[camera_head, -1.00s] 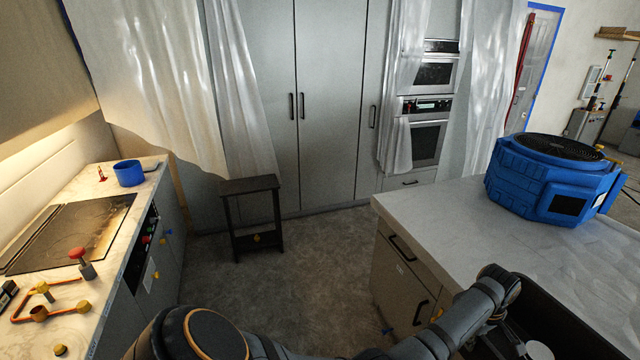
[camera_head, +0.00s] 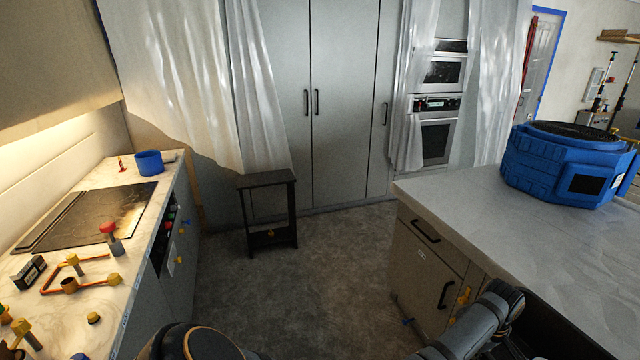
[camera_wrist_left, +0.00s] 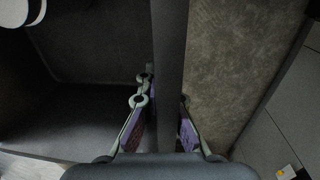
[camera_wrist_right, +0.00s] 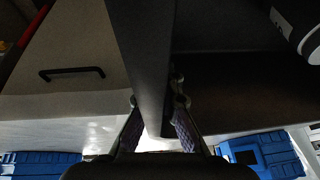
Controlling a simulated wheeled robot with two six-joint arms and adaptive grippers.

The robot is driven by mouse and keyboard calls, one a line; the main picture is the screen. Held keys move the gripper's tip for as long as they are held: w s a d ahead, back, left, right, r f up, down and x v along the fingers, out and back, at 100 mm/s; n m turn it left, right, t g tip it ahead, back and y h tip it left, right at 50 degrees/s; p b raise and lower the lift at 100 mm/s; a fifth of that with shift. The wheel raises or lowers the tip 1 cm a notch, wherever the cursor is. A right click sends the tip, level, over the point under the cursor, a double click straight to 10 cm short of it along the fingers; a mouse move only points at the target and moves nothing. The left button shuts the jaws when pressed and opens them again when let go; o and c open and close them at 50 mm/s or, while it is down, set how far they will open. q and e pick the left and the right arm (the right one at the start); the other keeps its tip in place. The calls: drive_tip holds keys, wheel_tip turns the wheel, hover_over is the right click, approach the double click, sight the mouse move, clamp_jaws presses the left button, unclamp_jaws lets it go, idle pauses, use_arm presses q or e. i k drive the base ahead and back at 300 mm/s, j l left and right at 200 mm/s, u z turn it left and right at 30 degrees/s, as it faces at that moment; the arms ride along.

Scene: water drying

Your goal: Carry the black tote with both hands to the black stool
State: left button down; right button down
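The black tote (camera_head: 560,335) shows in part at the lower right of the head view, beside the island counter. In the left wrist view my left gripper (camera_wrist_left: 165,100) has one finger on each side of the tote's wall (camera_wrist_left: 170,50) and is shut on it. In the right wrist view my right gripper (camera_wrist_right: 158,98) likewise straddles the opposite wall (camera_wrist_right: 142,50) and grips it. A pale item (camera_wrist_left: 14,12) and a white-and-black item (camera_wrist_right: 300,20) lie inside the tote. The black stool (camera_head: 265,180) stands upright on the floor before the grey cabinets, its top bare.
The island counter (camera_head: 470,195) with a blue machine (camera_head: 565,165) stands at the right. Open carpet (camera_head: 300,285) lies between the counters, reaching the stool.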

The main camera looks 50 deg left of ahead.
sight(265, 177)
drive_tip(key=u, duration=0.55)
drive_tip(key=i+u, duration=0.65)
drive_tip(key=i+j+u, duration=0.2)
drive_tip(key=i+u, duration=0.95)
drive_tip(key=i+z, duration=0.15)
drive_tip(key=i, duration=0.4)
drive_tip(key=i+z, duration=0.2)
drive_tip(key=i, duration=0.4)
drive_tip(key=i+j+z, duration=0.15)
drive_tip(key=i, duration=0.4)
drive_tip(key=i+j+z, duration=0.15)
drive_tip(key=i+z, duration=0.3)
drive_tip(key=i, duration=0.9)
drive_tip(key=u, duration=1.5)
